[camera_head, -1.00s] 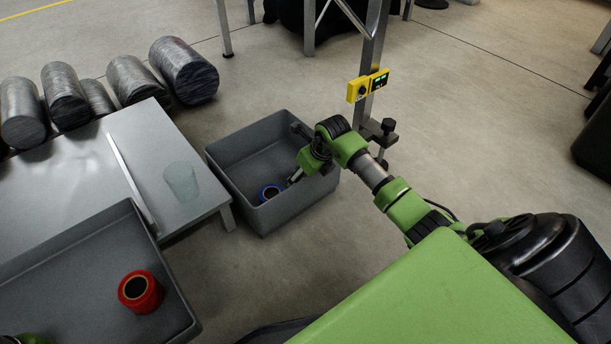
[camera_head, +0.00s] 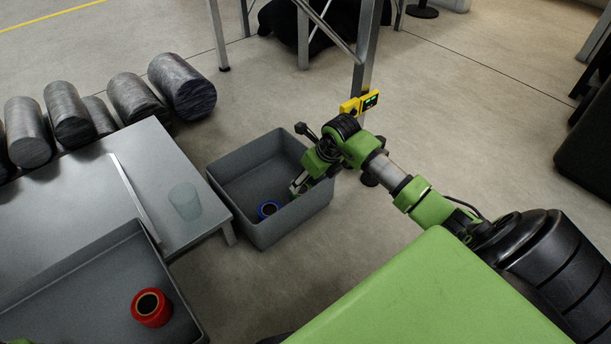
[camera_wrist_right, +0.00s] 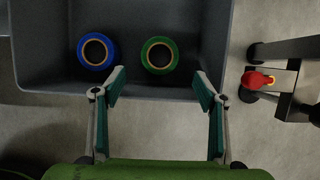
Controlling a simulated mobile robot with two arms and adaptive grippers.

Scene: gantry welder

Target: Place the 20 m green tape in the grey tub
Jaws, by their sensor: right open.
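The grey tub (camera_head: 300,221) stands on the floor beside the metal table. In the right wrist view the green tape (camera_wrist_right: 148,60) lies inside the tub (camera_wrist_right: 190,93), to the right of a blue tape (camera_wrist_right: 82,52). The head view shows the blue tape (camera_head: 268,203) in the tub, but the green tape is not visible there. My right gripper (camera_head: 298,187) is over the tub's right part. In the wrist view the right gripper (camera_wrist_right: 160,76) is open, its fingers apart and empty, with the green tape ahead between them. My left gripper is not in view.
A red tape (camera_head: 166,317) sits in a grey tray (camera_head: 110,262) at the lower left. A clear cup (camera_head: 185,203) stands on the metal table (camera_head: 155,165). Metal rolls (camera_head: 183,87) lie behind it. A post with a yellow box (camera_head: 350,107) rises behind the tub.

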